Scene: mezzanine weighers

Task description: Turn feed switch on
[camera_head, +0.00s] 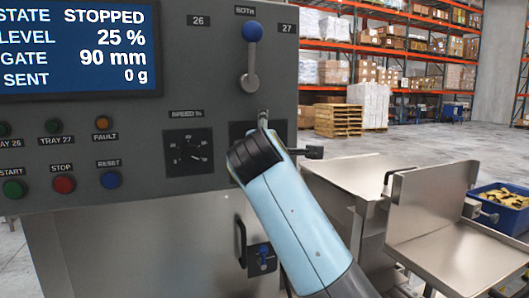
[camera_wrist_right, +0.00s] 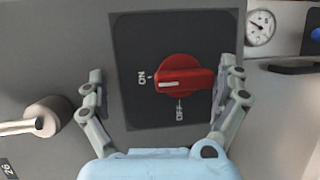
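The feed switch is a red rotary knob (camera_wrist_right: 185,77) on a dark square plate (camera_wrist_right: 140,45) in the right wrist view. Its white mark points left, close to the ON label; the OFF label is below the knob. My right gripper (camera_wrist_right: 160,92) is open, with one finger on each side of the knob. The left finger is clearly apart from it; the right finger is close to the knob's right end, and I cannot tell if it touches. In the head view my right gripper (camera_head: 286,136) is at the panel and hides the knob. My left gripper is not in view.
A blue-knobbed lever (camera_head: 252,60) stands just above the right gripper. A speed dial (camera_head: 190,153) is to its left. The screen (camera_head: 75,50) reads STOPPED, level 25 %, gate 90 mm, sent 0 g. Metal trays (camera_head: 425,230) and a blue bin (camera_head: 500,205) are at right.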

